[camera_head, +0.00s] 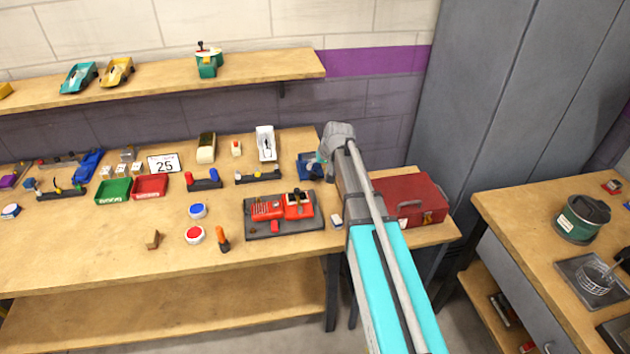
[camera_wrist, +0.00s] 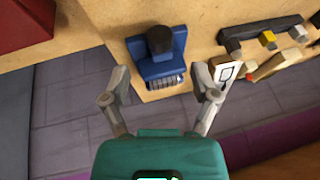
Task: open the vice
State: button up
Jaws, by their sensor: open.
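A small blue device (camera_wrist: 158,62) with a round dark knob and a ridged grey strip looks like the vice, though I cannot be sure. It stands on the wooden bench near its back edge. In the head view this blue device (camera_head: 310,167) is partly hidden beside the end of my arm. My gripper (camera_wrist: 160,92) is open and empty, its two fingers spread wide. The blue device appears beyond the fingertips, between their lines, and is not gripped. Whether its jaws are open or shut I cannot tell. In the head view the gripper is mostly hidden behind my wrist.
A red toolbox (camera_head: 410,198) stands right of the blue device. A dark tool rack (camera_head: 257,175) and a white machine (camera_head: 265,143) stand to its left. A dark plate with red parts (camera_head: 284,226) lies nearer the front. The shelf (camera_head: 150,88) overhangs the back.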

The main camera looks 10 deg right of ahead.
aim_at(315, 175)
jog(key=shift+b+x, duration=2.55)
jog(key=shift+x, duration=0.6)
grip_shut()
